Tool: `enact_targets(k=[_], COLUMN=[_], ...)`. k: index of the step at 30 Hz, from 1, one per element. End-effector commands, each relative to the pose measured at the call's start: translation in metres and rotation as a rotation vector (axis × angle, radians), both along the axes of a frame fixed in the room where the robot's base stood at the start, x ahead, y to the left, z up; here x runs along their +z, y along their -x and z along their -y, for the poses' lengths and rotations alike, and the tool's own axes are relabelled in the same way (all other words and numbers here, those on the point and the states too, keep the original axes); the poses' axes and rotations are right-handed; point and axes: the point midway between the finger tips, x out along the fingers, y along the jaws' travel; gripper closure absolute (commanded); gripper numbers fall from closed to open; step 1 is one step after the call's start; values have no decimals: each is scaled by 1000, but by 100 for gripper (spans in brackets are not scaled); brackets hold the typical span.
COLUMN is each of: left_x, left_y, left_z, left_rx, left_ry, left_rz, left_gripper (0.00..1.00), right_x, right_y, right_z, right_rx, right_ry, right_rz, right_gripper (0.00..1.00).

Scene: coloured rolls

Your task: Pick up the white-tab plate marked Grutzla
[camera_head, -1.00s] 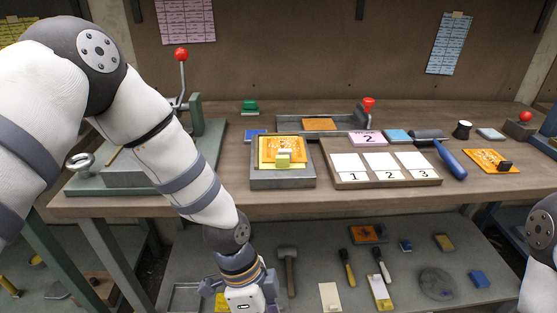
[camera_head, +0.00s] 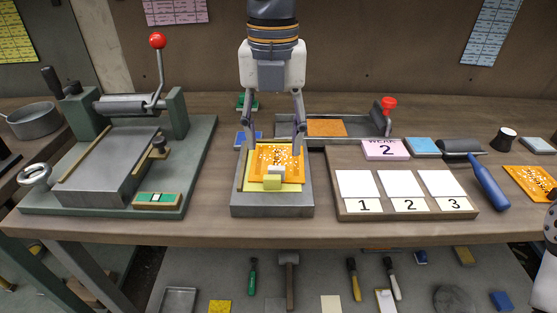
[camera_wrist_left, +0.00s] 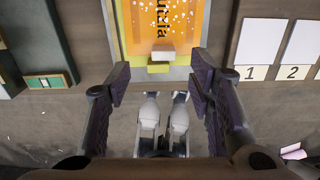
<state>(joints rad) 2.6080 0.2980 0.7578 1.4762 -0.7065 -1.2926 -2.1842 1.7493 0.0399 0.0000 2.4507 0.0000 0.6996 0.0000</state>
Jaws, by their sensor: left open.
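The orange plate with white speckles (camera_head: 276,158) lies on a yellow sheet in a grey tray (camera_head: 271,211) on the bench. Its lettering, partly cut off, ends in "utzla" in the left wrist view (camera_wrist_left: 172,20). A white tab (camera_head: 275,170) is at its near edge, with a yellow block (camera_head: 272,183) just in front; the tab also shows in the left wrist view (camera_wrist_left: 163,52). My left gripper (camera_head: 272,143) is open, its fingers apart above the plate. In the left wrist view the fingers (camera_wrist_left: 160,82) are on either side, near the tab, holding nothing.
A press with a red-knobbed lever (camera_head: 157,41) stands left. A numbered wooden board with white cards (camera_head: 403,208) lies close right of the tray. A long grey tray (camera_head: 356,127) is behind.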

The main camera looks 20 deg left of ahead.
Motion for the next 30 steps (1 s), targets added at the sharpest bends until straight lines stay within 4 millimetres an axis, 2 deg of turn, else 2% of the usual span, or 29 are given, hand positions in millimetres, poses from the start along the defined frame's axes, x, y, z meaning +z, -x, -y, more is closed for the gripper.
enact_targets(k=[9, 17, 23, 30], left_x=[-51, -57, -57, -57], left_y=[1, 0, 0, 0], left_z=[4, 4, 4, 4], left_rx=[1, 1, 2, 2], left_ry=[0, 0, 1, 1], left_rz=[0, 2, 1, 1], left_gripper=[52, 52, 97, 99], right_x=[4, 3, 3, 3], right_y=[-5, -5, -4, -4], right_z=[0, 0, 0, 0], right_rx=[0, 0, 0, 0], right_ry=[0, 0, 0, 0], right_rz=[16, 16, 15, 15], right_gripper=[60, 60, 60, 60])
